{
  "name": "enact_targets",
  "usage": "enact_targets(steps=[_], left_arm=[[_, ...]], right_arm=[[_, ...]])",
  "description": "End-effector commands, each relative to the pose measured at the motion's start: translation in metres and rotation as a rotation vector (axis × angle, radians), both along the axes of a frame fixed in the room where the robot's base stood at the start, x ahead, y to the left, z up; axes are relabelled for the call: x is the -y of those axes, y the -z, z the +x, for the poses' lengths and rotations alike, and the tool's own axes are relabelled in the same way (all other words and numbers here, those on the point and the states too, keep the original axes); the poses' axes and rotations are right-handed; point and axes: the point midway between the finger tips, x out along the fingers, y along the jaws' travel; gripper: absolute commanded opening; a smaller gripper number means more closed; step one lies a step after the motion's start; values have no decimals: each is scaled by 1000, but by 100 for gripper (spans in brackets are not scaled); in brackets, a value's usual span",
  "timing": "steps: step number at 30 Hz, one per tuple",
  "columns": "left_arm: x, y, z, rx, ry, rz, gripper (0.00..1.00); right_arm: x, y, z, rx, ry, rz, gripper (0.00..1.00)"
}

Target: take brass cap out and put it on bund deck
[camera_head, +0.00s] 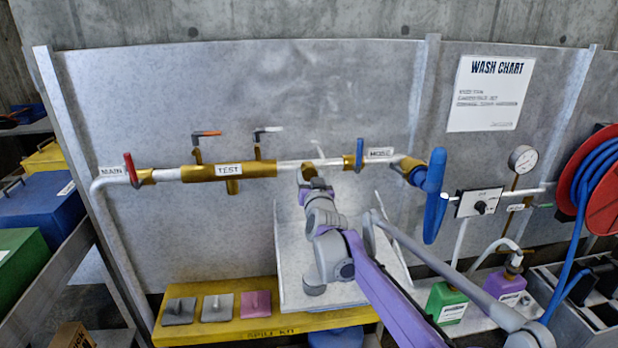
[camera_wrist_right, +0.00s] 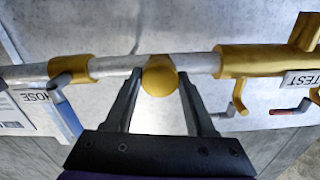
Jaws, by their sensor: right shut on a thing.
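The brass cap (camera_wrist_right: 160,79) shows as a round yellow knob in the right wrist view, against the grey pipe. My right gripper (camera_wrist_right: 160,74) is shut on it, one finger on each side. In the head view the right gripper (camera_head: 307,178) reaches up to the pipe between the TEST fitting (camera_head: 227,171) and the blue-handled valve (camera_head: 350,162); it mostly hides the cap. A yellow deck (camera_head: 235,328), with a partly hidden label on its front, lies low in front of the panel. I cannot tell for certain whether this is the bund deck.
Three small pads (camera_head: 220,307) with handles sit on the yellow deck's left part. A pale tilted tray (camera_head: 292,285) stands behind my right arm. Green (camera_head: 446,300) and purple (camera_head: 506,285) bottles and a red hose reel (camera_head: 600,185) are at right.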

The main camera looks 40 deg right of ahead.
Motion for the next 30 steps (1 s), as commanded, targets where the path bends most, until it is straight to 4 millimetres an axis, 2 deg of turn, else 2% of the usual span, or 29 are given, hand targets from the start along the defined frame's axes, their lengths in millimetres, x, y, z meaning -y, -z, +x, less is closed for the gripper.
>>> enact_targets(steps=[8,21,30], left_arm=[[0,0,0,0,0,0,0],[0,33,-6,-13,0,0,0],[0,35,-7,-14,0,0,0]], right_arm=[[0,0,0,-5,0,-7,0],[0,2,-1,-189,0,-340,0],[0,-1,0,-219,0,-394,0]])
